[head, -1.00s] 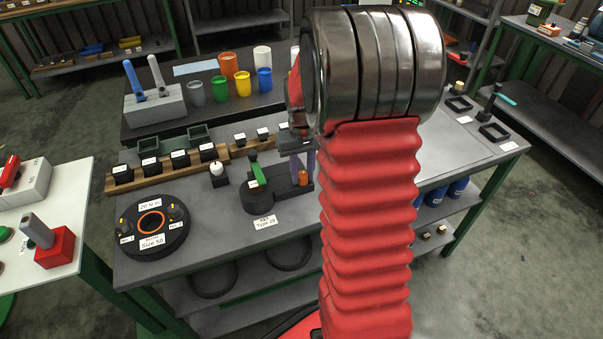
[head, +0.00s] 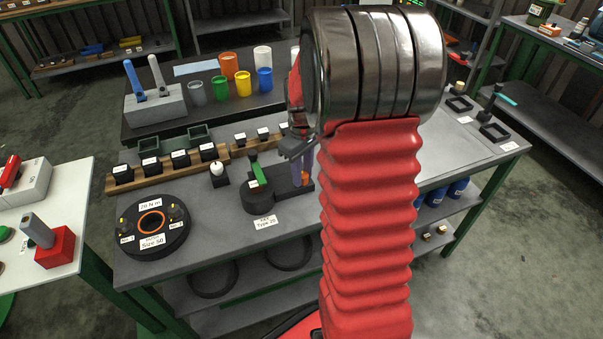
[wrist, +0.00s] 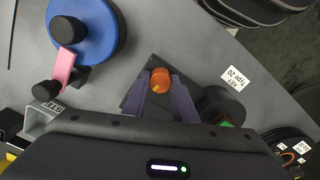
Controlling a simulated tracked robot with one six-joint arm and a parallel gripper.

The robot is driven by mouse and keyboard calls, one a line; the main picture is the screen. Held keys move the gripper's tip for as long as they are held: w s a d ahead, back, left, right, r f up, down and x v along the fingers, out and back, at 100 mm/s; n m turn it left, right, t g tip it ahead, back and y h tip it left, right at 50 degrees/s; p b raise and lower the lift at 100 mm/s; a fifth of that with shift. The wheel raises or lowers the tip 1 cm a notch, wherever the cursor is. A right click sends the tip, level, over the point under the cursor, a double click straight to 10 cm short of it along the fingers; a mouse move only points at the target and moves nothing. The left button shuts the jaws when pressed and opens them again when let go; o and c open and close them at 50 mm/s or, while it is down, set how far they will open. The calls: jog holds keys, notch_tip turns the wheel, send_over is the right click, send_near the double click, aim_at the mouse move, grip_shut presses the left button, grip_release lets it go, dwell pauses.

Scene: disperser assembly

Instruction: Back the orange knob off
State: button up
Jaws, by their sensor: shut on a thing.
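The orange knob (wrist: 159,84) stands on a dark block (wrist: 133,97) on the grey bench. My gripper (wrist: 164,78) has its two purple fingers on either side of the knob, shut on it. In the head view, the gripper (head: 302,166) reaches down over the dark fixture (head: 283,205), and only a little of the orange knob (head: 306,179) shows beside the fingers. A round dark base with a green part (head: 258,175) is at the left of that block. A label (head: 265,222) lies in front and reads Key Type 20 in the wrist view.
Wooden racks of black blocks (head: 165,173) stand behind. A blue round thing with a pink lever (wrist: 84,32) is near the gripper in the wrist view. My red arm hides the bench's middle.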

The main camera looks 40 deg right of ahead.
jog(key=shift+w+r, duration=0.15)
jog(key=shift+w, duration=0.1)
jog(key=o, duration=0.7)
jog(key=shift+c, duration=0.2)
jog(key=o, duration=0.4)
jog(key=shift+s, duration=0.15)
notch_tip(320, 180, up, 14)
jog(key=shift+f, duration=0.25)
